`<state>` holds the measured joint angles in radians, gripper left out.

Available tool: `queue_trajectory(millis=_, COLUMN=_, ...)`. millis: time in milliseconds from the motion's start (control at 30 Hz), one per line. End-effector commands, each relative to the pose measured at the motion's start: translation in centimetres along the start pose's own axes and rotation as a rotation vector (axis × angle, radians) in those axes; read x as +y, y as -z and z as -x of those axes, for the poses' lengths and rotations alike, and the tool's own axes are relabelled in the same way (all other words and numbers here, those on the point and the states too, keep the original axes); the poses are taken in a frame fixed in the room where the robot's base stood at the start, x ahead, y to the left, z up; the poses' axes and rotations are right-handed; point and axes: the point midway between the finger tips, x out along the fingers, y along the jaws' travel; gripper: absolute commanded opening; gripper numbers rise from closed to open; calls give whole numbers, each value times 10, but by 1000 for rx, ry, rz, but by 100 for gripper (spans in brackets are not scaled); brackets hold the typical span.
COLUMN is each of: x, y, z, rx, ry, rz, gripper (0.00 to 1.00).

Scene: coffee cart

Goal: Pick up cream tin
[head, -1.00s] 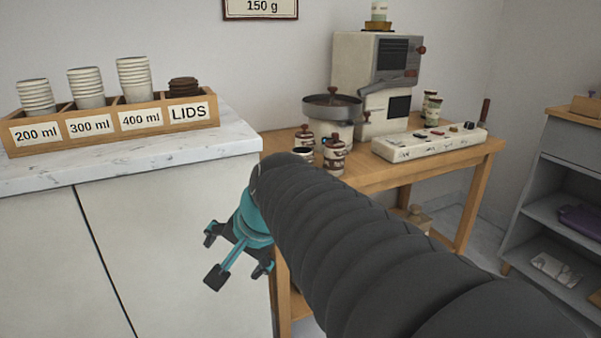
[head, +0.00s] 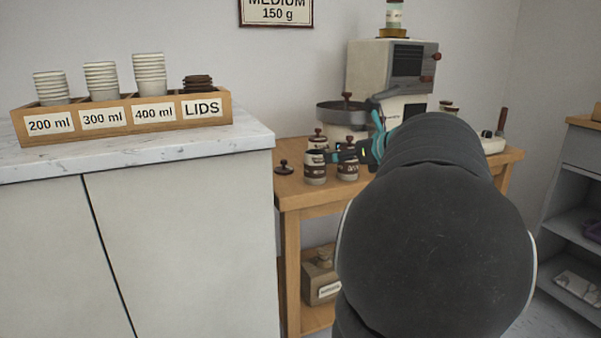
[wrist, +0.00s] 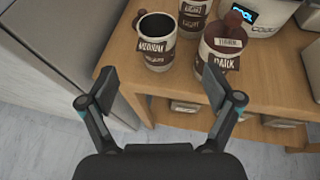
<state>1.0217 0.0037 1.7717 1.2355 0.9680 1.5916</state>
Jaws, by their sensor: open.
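Several cream tins with brown bands stand on the wooden table's near left corner. The front left one, the MEDIUM tin (head: 315,173), is open with a dark inside; it also shows in the wrist view (wrist: 157,50). A third tin (head: 317,142) stands behind, partly cut off in the wrist view (wrist: 192,14). I cannot tell which one the task means.
A loose brown lid (head: 284,168) lies left of the tins. The white counter (head: 180,150) with the cup rack (head: 130,128) borders the table on the left. My arm hides the table's right part.

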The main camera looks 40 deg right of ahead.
Motion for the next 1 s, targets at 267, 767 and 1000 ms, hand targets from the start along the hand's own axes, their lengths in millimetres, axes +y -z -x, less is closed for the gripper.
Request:
queue_trajectory(millis=267, x=2, y=1, z=-50, rx=3, ry=-4, rz=3, gripper=90)
queue_trajectory(millis=767, x=4, y=0, z=-90, rx=3, ry=-4, rz=5, gripper=90)
queue_trajectory(millis=1000, x=4, y=-2, z=-116, rx=2, ry=-2, rz=4, gripper=90)
